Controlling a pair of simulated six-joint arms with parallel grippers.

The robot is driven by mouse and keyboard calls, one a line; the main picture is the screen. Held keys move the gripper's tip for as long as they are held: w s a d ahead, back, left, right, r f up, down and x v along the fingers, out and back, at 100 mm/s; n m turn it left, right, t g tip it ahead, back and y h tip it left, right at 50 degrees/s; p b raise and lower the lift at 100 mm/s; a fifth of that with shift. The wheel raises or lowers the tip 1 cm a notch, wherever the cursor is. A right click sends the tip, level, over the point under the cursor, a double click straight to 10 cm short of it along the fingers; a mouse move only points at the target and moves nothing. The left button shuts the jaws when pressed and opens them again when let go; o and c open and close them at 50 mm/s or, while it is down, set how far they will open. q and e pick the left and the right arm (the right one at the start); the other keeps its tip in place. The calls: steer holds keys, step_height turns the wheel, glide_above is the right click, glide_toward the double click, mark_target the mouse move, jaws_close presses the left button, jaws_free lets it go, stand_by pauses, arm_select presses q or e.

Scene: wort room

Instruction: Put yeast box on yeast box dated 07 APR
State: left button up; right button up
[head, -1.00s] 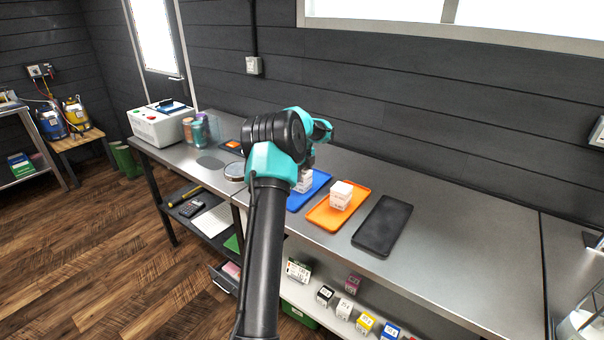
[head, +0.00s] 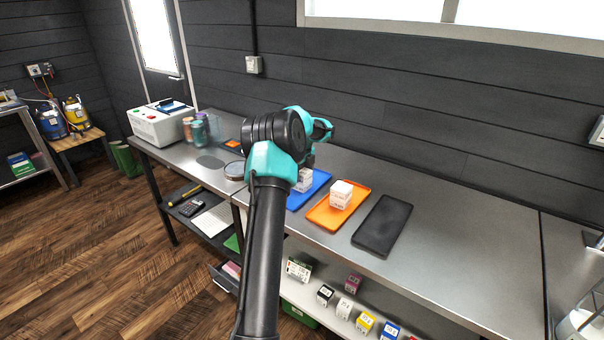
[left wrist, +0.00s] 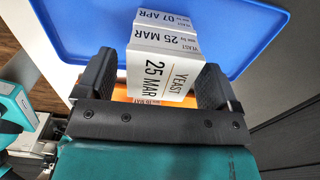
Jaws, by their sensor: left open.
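A white yeast box labelled 25 MAR (left wrist: 163,76) is between the fingers of my left gripper (left wrist: 155,82) in the left wrist view. Directly beneath it is the yeast box dated 07 APR (left wrist: 158,18), over the blue tray (left wrist: 85,30). The upper box appears to rest on the lower one, roughly aligned, with no gap visible. My left gripper is open around the upper box. In the head view, my arm partly hides these white boxes (head: 304,181) on the blue tray (head: 319,183). My right gripper is not in view.
An orange tray (head: 322,219) with white boxes (head: 341,194) lies to the right, then an empty black tray (head: 383,226). The steel bench (head: 450,240) is clear further right. Jars (head: 199,130) and a white machine (head: 160,124) stand at the left.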

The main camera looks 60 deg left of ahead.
mark_target(302, 171)
arm_select(q)
step_height(302, 171, up, 12)
stand_by(0.5)
stand_by(0.3)
